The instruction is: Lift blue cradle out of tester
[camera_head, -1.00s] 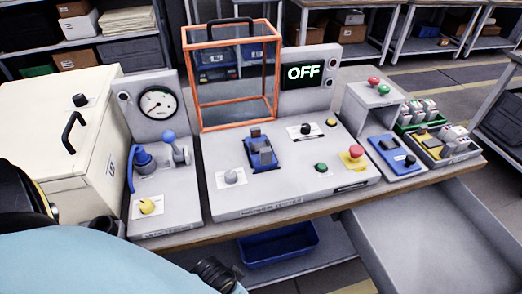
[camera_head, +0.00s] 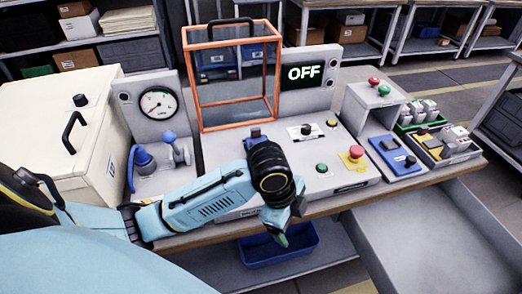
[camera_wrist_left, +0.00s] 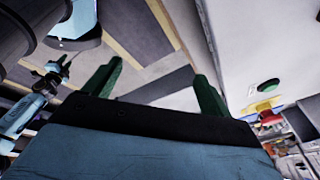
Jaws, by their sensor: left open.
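The blue cradle (camera_head: 255,131) is on the sloped grey tester (camera_head: 225,147), below the raised orange-framed guard (camera_head: 200,85). Only its upper end shows; my left arm covers the rest. My left gripper (camera_head: 283,238) is in front of the tester's front edge, over the blue bin, apart from the cradle. In the left wrist view, its two green fingers (camera_wrist_left: 155,80) are spread with nothing between them, and the cradle is not visible. My right gripper (camera_wrist_left: 60,62) shows small at the left of that view; its opening is unclear.
The tester display (camera_head: 304,73) reads OFF. A red button (camera_head: 356,152) and a green button (camera_head: 322,168) sit right of my arm. A gauge station (camera_head: 158,104) stands left. A blue bin (camera_head: 262,250) is below the bench; an open grey drawer (camera_head: 430,235) is at right.

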